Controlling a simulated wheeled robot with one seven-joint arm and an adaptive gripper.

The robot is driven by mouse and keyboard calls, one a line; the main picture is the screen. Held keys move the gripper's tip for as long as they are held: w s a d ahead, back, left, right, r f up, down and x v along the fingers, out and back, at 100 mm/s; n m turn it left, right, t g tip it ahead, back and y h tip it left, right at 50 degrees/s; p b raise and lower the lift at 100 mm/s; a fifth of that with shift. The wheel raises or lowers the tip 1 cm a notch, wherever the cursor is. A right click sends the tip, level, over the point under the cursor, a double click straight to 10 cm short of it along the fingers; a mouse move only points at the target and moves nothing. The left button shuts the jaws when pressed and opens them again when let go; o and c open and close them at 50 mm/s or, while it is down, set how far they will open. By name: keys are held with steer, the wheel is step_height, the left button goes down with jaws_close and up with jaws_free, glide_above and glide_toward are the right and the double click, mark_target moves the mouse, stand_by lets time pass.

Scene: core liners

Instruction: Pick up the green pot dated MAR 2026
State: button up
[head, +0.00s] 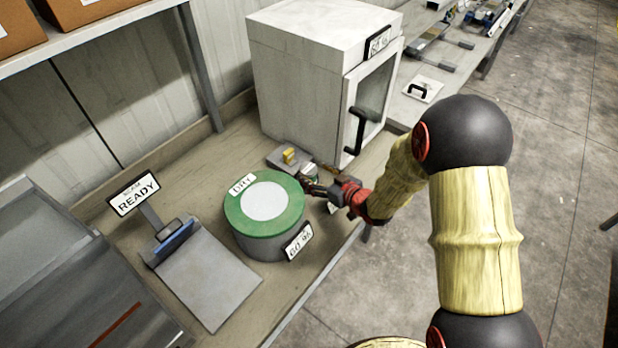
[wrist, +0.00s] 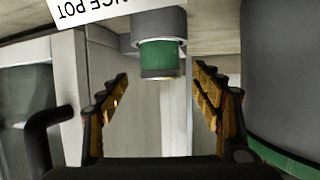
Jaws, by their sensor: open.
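A small green pot (wrist: 161,58) with a grey part at its far end shows in the wrist view, upside down, between my fingertips and beyond them. No date is readable on it. My gripper (head: 316,182) is open and empty, low over the bench between the drum and the white cabinet. In the head view a small pale and green thing (head: 310,169) shows just behind the fingers, partly hidden; I cannot tell if it is the same pot.
A grey drum (head: 262,243) with a green rim labelled DRY stands close left of my gripper. A white cabinet (head: 297,95) with a black handle (head: 357,130) stands behind. A grey plate with a yellow piece (head: 290,155) lies nearby.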

mark_target(310, 170)
steer(key=b+x, duration=0.1)
steer(key=x, duration=0.3)
steer(key=shift+w+a+r, duration=0.1)
steer(key=shift+w+a, duration=0.05)
steer(key=shift+a, duration=0.05)
steer(key=shift+c, duration=1.1)
steer(key=c, duration=1.1)
steer(key=shift+r, duration=0.1)
steer(key=shift+c, duration=0.3)
